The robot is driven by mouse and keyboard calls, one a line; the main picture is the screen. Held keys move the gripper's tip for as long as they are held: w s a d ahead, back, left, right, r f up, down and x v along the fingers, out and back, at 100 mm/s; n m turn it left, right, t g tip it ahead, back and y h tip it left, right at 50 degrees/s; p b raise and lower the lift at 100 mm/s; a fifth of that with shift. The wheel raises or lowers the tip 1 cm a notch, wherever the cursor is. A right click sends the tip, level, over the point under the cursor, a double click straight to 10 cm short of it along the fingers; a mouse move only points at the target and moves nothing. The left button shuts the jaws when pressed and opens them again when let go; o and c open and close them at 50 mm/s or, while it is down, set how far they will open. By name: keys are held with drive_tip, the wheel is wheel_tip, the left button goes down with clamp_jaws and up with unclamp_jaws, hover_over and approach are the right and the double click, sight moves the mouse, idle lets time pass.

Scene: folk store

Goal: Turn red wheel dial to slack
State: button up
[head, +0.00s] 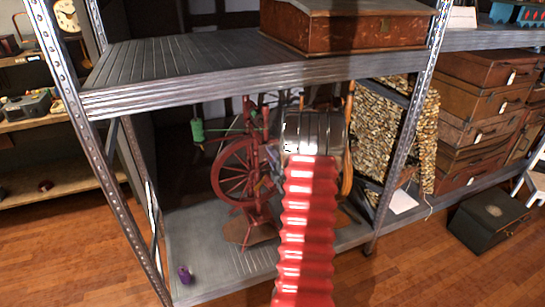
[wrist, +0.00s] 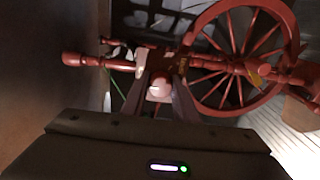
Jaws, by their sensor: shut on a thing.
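A red spinning wheel (head: 240,170) stands on the lower shelf in the head view, left of my arm. Its spoked wheel (wrist: 245,55) fills the upper right of the wrist view, with red turned posts running across. My gripper (wrist: 160,78) is shut on a small rounded reddish knob (wrist: 159,91) in the wrist view, one finger on each side. The knob looks like the dial; its markings and setting cannot be read. In the head view my arm hides part of the spinning wheel's right side, and the grip is not clear there.
A metal shelf board (head: 180,62) with a brown wooden box (head: 345,32) lies above the spinning wheel. A green spool (head: 197,131) is at its upper left. A purple item (head: 185,274) stands on the lower shelf. A slanted upright (head: 402,135) is to the right.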

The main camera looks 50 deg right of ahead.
drive_tip(key=shift+s+f, duration=0.15)
drive_tip(key=shift+f, duration=0.25)
drive_tip(key=o, duration=1.1)
drive_tip(key=shift+r, duration=0.2)
drive_tip(key=shift+c, duration=0.2)
drive_tip(key=shift+r, duration=0.1)
drive_tip(key=v, duration=1.3)
drive_tip(key=shift+s+a, duration=0.2)
drive_tip(key=shift+s, duration=0.05)
